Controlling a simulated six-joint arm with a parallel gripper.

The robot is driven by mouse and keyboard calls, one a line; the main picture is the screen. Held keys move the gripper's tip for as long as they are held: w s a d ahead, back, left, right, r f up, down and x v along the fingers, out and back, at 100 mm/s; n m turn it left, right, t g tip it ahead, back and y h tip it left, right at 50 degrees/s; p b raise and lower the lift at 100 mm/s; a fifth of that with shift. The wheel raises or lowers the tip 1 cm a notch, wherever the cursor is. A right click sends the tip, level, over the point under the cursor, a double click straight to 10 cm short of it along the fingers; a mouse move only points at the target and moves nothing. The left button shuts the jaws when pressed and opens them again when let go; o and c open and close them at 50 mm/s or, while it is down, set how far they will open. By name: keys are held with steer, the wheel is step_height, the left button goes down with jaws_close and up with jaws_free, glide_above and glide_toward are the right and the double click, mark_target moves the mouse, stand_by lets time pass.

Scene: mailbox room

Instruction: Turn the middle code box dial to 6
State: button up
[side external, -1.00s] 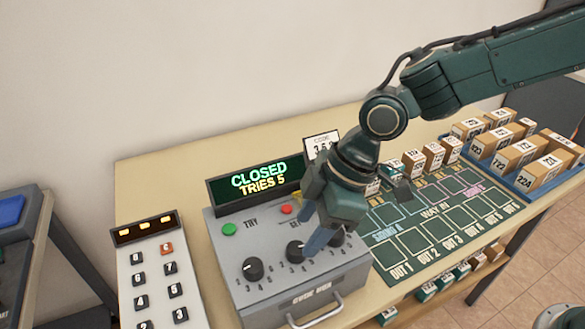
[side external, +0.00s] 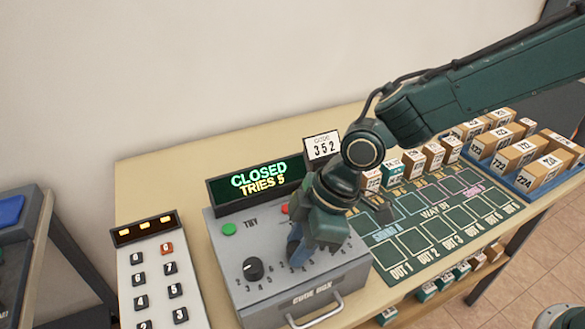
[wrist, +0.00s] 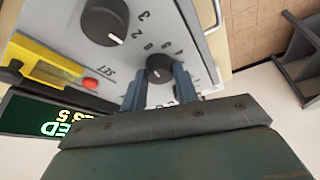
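The grey code box (side external: 300,285) stands on the table with a row of dials on its sloped face. Its left dial (side external: 253,268) shows in the side view; my gripper (side external: 300,248) hides the middle and right dials there. In the wrist view the middle dial (wrist: 158,69) sits between the tips of my gripper (wrist: 158,85). The fingers are apart, one on each side of this dial, with small gaps visible. I cannot read its setting. The right dial (wrist: 104,22) is beyond, to the upper left.
The box's display (side external: 258,181) reads CLOSED, TRIES 5. A green button (side external: 229,229) and red button (wrist: 90,84) sit above the dials. A keypad (side external: 160,275) stands left; a sorting mat (side external: 430,225) and parcel tray (side external: 535,195) lie right.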

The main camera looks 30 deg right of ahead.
steer(key=shift+m, duration=0.7)
steer(key=shift+c, duration=0.3)
steer(key=o, duration=1)
steer(key=shift+r, duration=0.1)
steer(key=v, duration=1.3)
steer(key=shift+s+r, duration=0.3)
